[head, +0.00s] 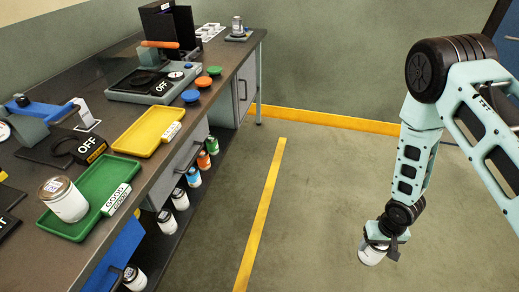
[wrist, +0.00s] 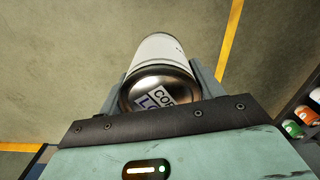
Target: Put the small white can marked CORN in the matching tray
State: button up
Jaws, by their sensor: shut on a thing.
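My gripper (head: 384,243) is shut on a small white can (head: 371,257), held over the open floor well to the right of the bench. In the wrist view the can (wrist: 163,52) lies between the fingers, its metal lid toward the camera. The lid label is partly hidden; I read "COR" and "LO". A green tray (head: 78,192) marked GOOD lies on the bench at the left and holds another white can (head: 63,200) with a metal lid. A yellow tray (head: 150,130) lies behind it, empty, its label too small to read.
The dark bench (head: 160,165) runs along the left. Its lower shelf (head: 176,222) holds several cans, white, blue, orange and green. Devices marked OFF (head: 85,148) and coloured buttons (head: 203,82) stand on top. The floor between bench and gripper is clear, with a yellow line (head: 262,210).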

aim_at(109, 176)
jog(key=l+u, duration=0.1)
jog(key=u, duration=1.6)
jog(key=i+l, duration=0.05)
